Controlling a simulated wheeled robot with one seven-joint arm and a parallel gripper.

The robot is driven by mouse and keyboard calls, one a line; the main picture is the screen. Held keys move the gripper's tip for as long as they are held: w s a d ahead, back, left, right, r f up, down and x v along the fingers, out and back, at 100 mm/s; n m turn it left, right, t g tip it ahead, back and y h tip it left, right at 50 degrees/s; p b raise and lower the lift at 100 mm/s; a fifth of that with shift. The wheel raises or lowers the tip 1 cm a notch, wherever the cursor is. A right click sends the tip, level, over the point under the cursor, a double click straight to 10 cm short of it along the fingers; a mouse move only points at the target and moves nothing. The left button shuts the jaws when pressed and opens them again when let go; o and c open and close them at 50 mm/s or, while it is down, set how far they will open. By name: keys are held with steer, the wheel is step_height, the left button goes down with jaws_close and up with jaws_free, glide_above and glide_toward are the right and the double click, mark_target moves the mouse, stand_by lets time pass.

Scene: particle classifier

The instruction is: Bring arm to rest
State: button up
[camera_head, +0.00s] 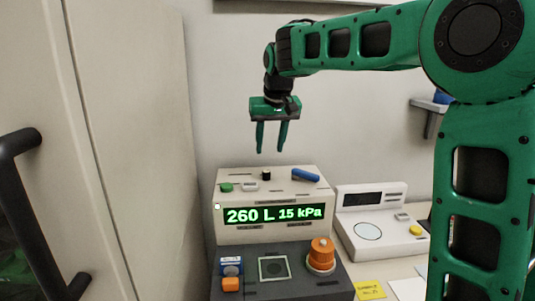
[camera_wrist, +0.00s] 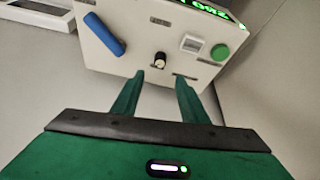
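My gripper (camera_head: 271,137) hangs in the air above the white classifier box (camera_head: 230,178), its two green fingers pointing down. The fingers stand apart with nothing between them. In the wrist view my gripper (camera_wrist: 160,82) is also open and empty, with the top of the classifier box (camera_wrist: 105,60) beyond the fingertips. My green arm reaches in from the right side of the head view.
The box's display (camera_head: 273,215) reads 260 L 15 kPa. Its top carries a green button (camera_head: 225,187), a black knob (camera_head: 266,175) and a blue lever (camera_head: 306,175). An orange knob (camera_head: 321,250) sits in front. A white scale (camera_head: 380,222) stands right; a cabinet (camera_head: 130,130) stands left.

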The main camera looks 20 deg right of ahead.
steer(key=shift+s, duration=0.1)
steer(key=s+d+f+m+g, duration=0.15)
steer(key=s+d+f, duration=0.25)
steer(key=s+d, duration=0.5)
steer(key=s+d+f+m+g, duration=0.15)
steer(key=s+d+f, duration=0.35)
steer(key=s, duration=0.5)
steer(key=s+d+f+m, duration=0.1)
steer(key=s+f, duration=0.3)
steer(key=s, duration=0.7)
steer(key=s+d+f+m+g, duration=0.1)
steer(key=s+f, duration=0.4)
steer(key=s, duration=0.7)
steer(key=shift+d+f+m+g, duration=0.3)
steer(key=shift+d+m, duration=0.1)
steer(key=shift+d, duration=0.4)
steer(key=shift+w, duration=0.1)
steer(key=shift+w+f, duration=0.25)
steer(key=shift+w, duration=0.35)
